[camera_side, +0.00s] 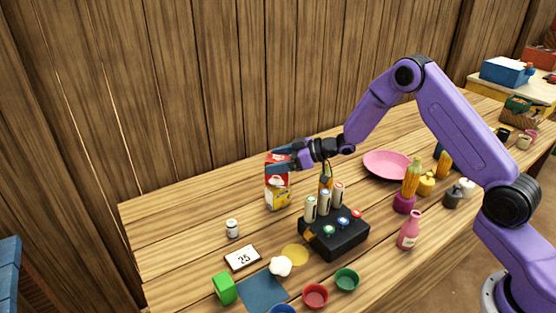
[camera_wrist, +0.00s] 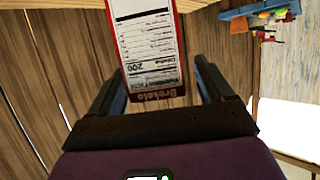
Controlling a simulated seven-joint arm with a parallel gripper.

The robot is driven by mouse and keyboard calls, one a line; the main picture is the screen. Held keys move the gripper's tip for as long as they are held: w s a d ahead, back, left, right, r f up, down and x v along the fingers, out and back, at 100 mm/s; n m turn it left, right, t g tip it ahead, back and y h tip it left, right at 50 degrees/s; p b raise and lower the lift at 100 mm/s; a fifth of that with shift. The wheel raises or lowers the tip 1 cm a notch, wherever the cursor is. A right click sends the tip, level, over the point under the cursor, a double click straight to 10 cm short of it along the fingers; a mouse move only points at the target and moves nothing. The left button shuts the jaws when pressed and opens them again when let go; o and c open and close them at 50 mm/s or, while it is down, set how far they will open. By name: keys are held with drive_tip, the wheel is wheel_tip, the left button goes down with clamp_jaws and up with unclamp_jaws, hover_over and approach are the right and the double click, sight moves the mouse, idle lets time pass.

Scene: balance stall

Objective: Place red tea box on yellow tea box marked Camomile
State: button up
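The red tea box (camera_side: 279,159) stands upright in the side view, directly above the yellow tea box (camera_side: 278,197), with no clear gap between them. In the wrist view the red box's white label side (camera_wrist: 150,45) shows between my fingers, its printing upside down. My gripper (camera_side: 281,160) is level at the red box, and the fingers partly cover it. In the wrist view my gripper (camera_wrist: 160,85) has its fingers apart, one on each side of the box, with a gap on the right. The yellow box's name is too small to read.
A black block (camera_side: 335,240) with upright cylinders stands close at the right. A small white jar (camera_side: 232,229), a "25" card (camera_side: 243,258) and a green cube (camera_side: 224,288) lie to the front left. A pink plate (camera_side: 387,164) is behind right. The table's left back is clear.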

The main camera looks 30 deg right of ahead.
drive_tip(key=shift+d+r, duration=0.1)
drive_tip(key=shift+r, duration=0.1)
drive_tip(key=v, duration=1.2)
drive_tip(key=s+a+r+n+g+h, duration=0.1)
drive_tip(key=s+a+r+g+h, duration=0.2)
drive_tip(key=s, duration=0.4)
drive_tip(key=s+a+r+h, duration=0.1)
drive_tip(key=s+a+h, duration=0.2)
drive_tip(key=s+a, duration=0.25)
drive_tip(key=s+d+n+g+h, duration=0.1)
drive_tip(key=s+d+g, duration=0.1)
drive_tip(key=s, duration=1.1)
drive_tip(key=s+d+r+n+g+h, duration=0.1)
drive_tip(key=s+d+g+h, duration=0.1)
drive_tip(key=s, duration=1.2)
drive_tip(key=shift+s+d+n+g, duration=0.15)
drive_tip(key=shift+d+n+g, duration=0.3)
drive_tip(key=shift+g, duration=0.75)
